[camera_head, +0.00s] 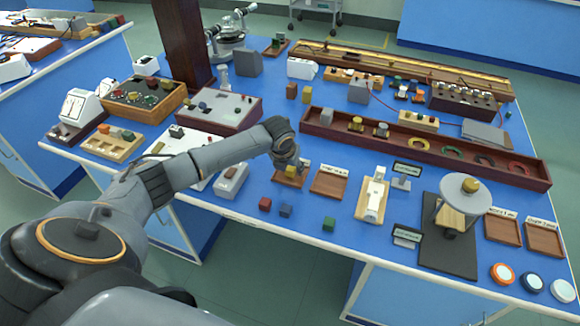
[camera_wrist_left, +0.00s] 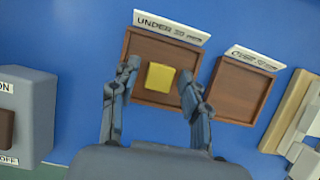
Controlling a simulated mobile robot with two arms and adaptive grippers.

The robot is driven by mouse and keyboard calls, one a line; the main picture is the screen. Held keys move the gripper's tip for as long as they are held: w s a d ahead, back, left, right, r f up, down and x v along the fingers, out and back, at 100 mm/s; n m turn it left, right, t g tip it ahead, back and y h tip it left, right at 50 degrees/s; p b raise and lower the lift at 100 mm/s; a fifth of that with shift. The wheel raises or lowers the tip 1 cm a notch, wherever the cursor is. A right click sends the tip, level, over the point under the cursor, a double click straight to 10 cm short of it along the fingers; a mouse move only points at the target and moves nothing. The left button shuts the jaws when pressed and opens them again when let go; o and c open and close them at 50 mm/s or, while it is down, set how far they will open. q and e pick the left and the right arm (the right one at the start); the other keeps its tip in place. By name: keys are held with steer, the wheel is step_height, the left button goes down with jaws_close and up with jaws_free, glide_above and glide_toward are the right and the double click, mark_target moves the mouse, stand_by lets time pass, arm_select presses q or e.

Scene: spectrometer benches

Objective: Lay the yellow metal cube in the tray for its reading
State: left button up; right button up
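The yellow metal cube (camera_wrist_left: 160,77) shows over the floor of the brown wooden tray (camera_wrist_left: 146,48) with the "UNDER" label and seems to rest there. In the head view the cube (camera_head: 291,171) is just below my left gripper (camera_head: 289,161), over the same tray (camera_head: 285,181). In the left wrist view my left gripper (camera_wrist_left: 157,92) has its fingers apart, one on each side of the cube, with gaps showing. A second tray (camera_wrist_left: 238,90), labelled "OVER", is beside it on the right. My right gripper is not in view.
A grey switch box (camera_head: 231,180) stands left of the trays. A long wooden trough (camera_head: 400,150) lies behind. A balance-like stand (camera_head: 465,188) is at right.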

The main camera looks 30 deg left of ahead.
arm_select(q)
steer(key=v, duration=1.2)
steer(key=shift+r, duration=0.1)
